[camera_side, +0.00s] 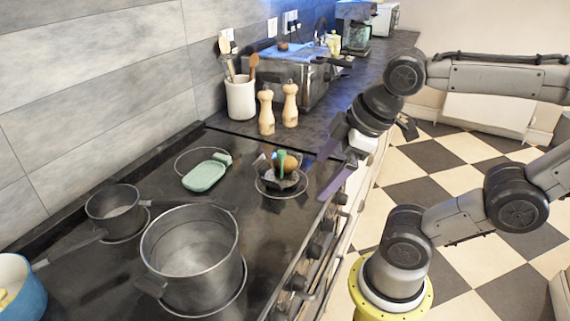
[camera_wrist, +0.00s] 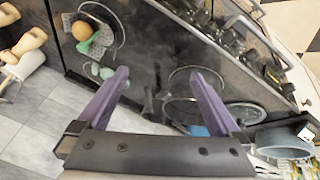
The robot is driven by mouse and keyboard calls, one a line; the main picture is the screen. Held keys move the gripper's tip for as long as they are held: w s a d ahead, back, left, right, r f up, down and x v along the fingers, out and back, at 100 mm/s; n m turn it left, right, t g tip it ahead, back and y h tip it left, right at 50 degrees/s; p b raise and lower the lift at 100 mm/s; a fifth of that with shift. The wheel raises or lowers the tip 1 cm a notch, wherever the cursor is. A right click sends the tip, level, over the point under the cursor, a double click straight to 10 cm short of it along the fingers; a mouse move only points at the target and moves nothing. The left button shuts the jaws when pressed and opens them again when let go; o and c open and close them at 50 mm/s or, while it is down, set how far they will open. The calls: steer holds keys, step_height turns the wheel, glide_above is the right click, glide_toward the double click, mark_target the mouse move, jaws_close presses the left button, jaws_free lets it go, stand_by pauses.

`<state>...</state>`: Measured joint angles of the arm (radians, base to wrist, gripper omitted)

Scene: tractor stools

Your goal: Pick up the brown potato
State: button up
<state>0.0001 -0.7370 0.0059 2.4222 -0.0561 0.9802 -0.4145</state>
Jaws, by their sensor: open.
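The brown potato (camera_side: 288,163) sits on the back-right burner of the black hob, among a small green item (camera_side: 281,160) and dark items I cannot make out. My gripper (camera_side: 335,160), with purple fingers, is open and empty, to the right of the potato in the side view. In the wrist view my gripper's fingertips (camera_wrist: 160,75) are wide apart, with the potato outside them, up and left.
A large pot (camera_side: 190,255) and a small saucepan (camera_side: 115,208) stand on the hob, with a pale green spoon rest (camera_side: 206,174) behind. Two wooden mills (camera_side: 290,105) and a utensil crock (camera_side: 240,98) stand on the counter. Oven knobs (camera_side: 315,250) line the front edge.

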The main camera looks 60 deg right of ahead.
steer(key=w+d+r+n+g+h, duration=0.1)
steer(key=w+d+r+n, duration=0.2)
steer(key=w+n, duration=0.15)
steer(key=n+g+h, duration=0.3)
steer(key=n+g, duration=0.3)
steer(key=n, duration=0.3)
glide_above(285, 163)
steer(key=w, duration=0.2)
steer(key=f, duration=1.3)
steer(key=shift+s+a+f, duration=0.1)
steer(key=shift+a+f, duration=0.05)
steer(key=shift+a, duration=0.25)
steer(key=shift+x, duration=2.95)
steer(key=shift+a, duration=0.2)
steer(key=c, duration=1.1)
